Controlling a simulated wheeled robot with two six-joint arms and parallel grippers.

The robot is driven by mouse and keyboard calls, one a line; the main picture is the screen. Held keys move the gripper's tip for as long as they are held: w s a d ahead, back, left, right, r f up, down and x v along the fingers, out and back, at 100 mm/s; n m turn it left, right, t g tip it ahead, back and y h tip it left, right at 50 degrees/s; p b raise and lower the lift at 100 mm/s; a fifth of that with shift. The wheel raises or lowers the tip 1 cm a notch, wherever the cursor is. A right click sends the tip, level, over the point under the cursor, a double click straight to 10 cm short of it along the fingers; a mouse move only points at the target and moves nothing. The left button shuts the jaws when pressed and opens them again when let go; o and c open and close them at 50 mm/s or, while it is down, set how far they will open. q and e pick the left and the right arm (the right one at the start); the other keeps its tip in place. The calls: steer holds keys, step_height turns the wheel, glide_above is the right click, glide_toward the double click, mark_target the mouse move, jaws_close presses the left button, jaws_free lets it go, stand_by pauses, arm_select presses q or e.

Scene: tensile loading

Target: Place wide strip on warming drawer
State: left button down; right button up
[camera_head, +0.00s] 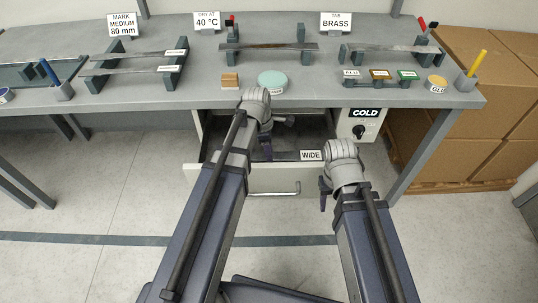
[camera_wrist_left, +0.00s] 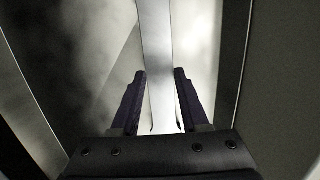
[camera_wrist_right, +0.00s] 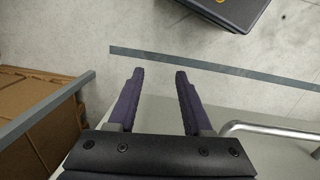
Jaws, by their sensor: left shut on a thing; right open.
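The warming drawer (camera_head: 268,181) is pulled out below the table, with a handle on its front. My left gripper (camera_head: 266,152) reaches into the drawer. It is shut on the wide strip, whose WIDE label (camera_head: 311,155) shows at the drawer's right side. In the left wrist view, the pale strip (camera_wrist_left: 156,45) runs away between the fingers (camera_wrist_left: 160,95). The arm hides part of the strip, and I cannot tell whether the strip touches the drawer floor. My right gripper (camera_head: 326,190) is open and empty in front of the drawer; its fingers (camera_wrist_right: 160,90) also show in the right wrist view.
A panel labelled COLD (camera_head: 366,113) with a black knob (camera_head: 359,132) is right of the drawer. Cardboard boxes (camera_head: 462,125) stand at the right.

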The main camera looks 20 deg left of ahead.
mark_target(264, 156)
arm_select(q)
steer(key=shift+f, duration=0.1)
steer(key=shift+c, duration=2)
jaws_free()
step_height(264, 156, up, 12)
steer(key=a+p, duration=0.1)
steer(key=p, duration=1.1)
steer(key=shift+s+a, duration=0.3)
steer(key=shift+a, duration=0.05)
